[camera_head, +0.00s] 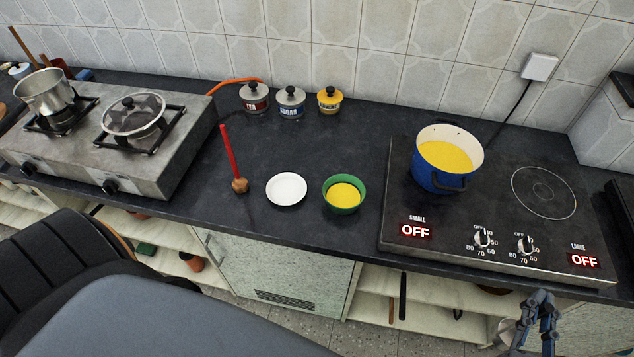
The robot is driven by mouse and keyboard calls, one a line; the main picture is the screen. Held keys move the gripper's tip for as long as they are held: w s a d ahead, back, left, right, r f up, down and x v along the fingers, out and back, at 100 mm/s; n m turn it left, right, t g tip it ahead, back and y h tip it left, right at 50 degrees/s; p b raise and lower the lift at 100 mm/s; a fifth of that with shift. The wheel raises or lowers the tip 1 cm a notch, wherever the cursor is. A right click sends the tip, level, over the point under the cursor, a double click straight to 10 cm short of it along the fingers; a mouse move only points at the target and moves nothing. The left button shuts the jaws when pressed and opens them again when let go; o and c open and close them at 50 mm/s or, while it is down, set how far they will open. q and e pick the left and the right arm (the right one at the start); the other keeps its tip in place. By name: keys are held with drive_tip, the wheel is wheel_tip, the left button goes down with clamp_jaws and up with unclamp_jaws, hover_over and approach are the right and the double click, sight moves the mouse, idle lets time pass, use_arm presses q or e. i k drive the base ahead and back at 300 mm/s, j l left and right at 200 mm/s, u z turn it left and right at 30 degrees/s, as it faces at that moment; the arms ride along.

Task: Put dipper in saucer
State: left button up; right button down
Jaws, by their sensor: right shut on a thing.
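The white saucer (287,189) lies empty on the dark counter. My right gripper (543,318) is at the bottom right, in front of the counter and low in the picture, far from the saucer. It is shut. A shiny steel, cup-like thing (507,334) is beside its fingers and seems to be what it holds; its lower part is cut off by the frame. My left gripper is out of view.
A green bowl (345,194) of yellow food stands right of the saucer. A blue pot (446,158) of yellow food sits on the electric hob (400,185). Small jars (291,102) line the wall. A gas stove (165,175) is at left.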

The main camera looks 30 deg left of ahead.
sight(287, 193)
drive_tip(key=l+u, duration=0.15)
drive_tip(key=u, duration=0.25)
drive_tip(key=l+u, duration=0.2)
drive_tip(key=u, duration=0.2)
drive_tip(key=l+u, duration=0.2)
drive_tip(key=u, duration=0.2)
